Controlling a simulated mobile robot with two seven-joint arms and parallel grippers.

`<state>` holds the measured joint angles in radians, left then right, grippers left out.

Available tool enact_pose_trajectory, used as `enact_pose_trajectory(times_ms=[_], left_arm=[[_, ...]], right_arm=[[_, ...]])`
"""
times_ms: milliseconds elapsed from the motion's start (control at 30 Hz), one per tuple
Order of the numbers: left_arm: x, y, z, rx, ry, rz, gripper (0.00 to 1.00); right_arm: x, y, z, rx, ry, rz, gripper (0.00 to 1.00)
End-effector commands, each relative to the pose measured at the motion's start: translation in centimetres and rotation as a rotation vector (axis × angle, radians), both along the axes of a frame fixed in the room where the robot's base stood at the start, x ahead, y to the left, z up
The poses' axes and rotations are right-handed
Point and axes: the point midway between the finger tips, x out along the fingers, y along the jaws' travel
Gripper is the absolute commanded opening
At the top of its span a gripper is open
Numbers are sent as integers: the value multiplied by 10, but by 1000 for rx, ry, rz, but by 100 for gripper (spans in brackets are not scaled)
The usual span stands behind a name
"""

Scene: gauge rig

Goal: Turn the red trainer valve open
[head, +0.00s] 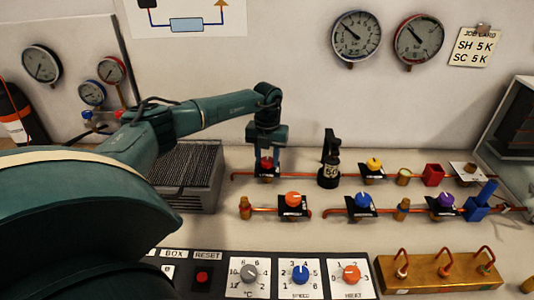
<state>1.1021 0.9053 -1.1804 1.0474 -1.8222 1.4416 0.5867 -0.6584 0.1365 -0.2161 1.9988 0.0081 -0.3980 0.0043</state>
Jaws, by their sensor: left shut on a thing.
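The red trainer valve (266,167) sits on the back copper pipe, left of the middle in the head view. Only part of its red knob shows, low between the fingers. My left gripper (266,162) points straight down over it, with one finger on each side, and is shut on the knob. The fingers and wrist hide the rest of the knob, and I cannot tell how far it is turned. My right gripper is not in view.
A dark fitting labelled 60 (328,174) stands close to the right of my left gripper. The yellow valve (374,165), orange valve (292,200) and blue valve (362,202) are nearby. A grey ribbed block (185,180) is at left. The control panel (325,270) lies in front.

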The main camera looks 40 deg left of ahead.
Motion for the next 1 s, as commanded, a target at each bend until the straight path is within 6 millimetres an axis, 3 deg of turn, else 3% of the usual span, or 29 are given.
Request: enact_pose_trajectory(times_ms=[700,733,1000], left_arm=[[1,1,1,1,-5,77,13],[1,1,1,1,-5,77,37],[1,1,1,1,-3,75,58]], right_arm=[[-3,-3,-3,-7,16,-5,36],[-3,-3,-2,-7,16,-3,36],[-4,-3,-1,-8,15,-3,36]])
